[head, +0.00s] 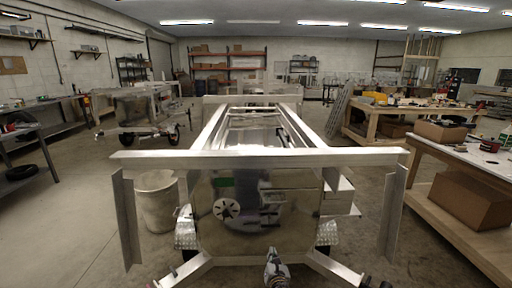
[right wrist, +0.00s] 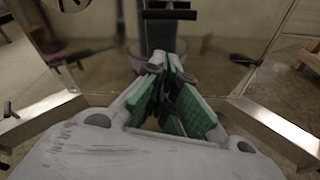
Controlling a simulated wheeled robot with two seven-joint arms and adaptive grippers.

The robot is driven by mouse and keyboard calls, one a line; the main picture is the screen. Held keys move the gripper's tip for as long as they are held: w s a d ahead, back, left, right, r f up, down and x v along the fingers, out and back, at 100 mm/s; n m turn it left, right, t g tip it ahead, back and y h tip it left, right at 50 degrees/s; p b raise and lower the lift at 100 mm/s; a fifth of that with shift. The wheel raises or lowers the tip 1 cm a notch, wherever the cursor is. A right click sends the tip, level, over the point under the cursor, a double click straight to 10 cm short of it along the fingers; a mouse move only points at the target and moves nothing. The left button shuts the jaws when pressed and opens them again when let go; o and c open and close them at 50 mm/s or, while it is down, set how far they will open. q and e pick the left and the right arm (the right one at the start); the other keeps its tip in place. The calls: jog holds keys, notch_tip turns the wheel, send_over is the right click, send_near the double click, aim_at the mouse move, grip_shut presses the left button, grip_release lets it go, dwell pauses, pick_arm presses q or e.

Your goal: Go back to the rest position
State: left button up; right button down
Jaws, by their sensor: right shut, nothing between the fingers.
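My right gripper (head: 271,256) shows at the bottom centre of the head view, in front of the shiny front panel of an aluminium trailer (head: 258,160). In the right wrist view its green-padded fingers (right wrist: 172,92) are drawn together with nothing held between them. The reflective panel lies beyond the fingertips; I cannot tell the exact gap. I cannot make out my left gripper in the head view.
Angled trailer frame bars (head: 335,270) run close on both sides of my right gripper. A workbench with cardboard boxes (head: 468,200) stands at the right. A pale bin (head: 157,202) stands left of the trailer. Open floor (head: 70,235) lies at the left.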

jog(key=s+d+f+m+g+h, duration=0.1)
jog(key=s+d+f+m+g, duration=0.3)
jog(key=s+f, duration=0.55)
jog(key=s+d+f+m+g+p, duration=0.1)
jog(key=s+d+f+m, duration=0.5)
jog(key=f, duration=0.6)
jog(key=s+d+f+m+g+h, duration=0.1)
jog(key=s+d+f+m+g, duration=0.3)
jog(key=s+f, duration=0.5)
pick_arm(q)
jog(key=s, duration=0.1)
jog(key=s+a+p, duration=0.1)
jog(key=s+r, duration=0.1)
jog(key=s, duration=0.1)
jog(key=shift+a, duration=0.2)
pick_arm(e)
jog(key=s+d+f+m+g, duration=0.1)
jog(key=s+d+f+m, duration=0.3)
jog(key=s, duration=0.8)
jog(key=s+d+f+m+g, duration=0.2)
jog(key=s+d+f+m, duration=0.2)
jog(key=s, duration=0.9)
jog(key=s+d+f+m+g, duration=0.2)
jog(key=s+d+f+m, duration=0.2)
jog(key=s+m, duration=0.5)
jog(key=s+f, duration=0.2)
jog(key=s, duration=0.1)
jog(key=shift+s+f, duration=0.15)
jog(key=shift+f, duration=0.25)
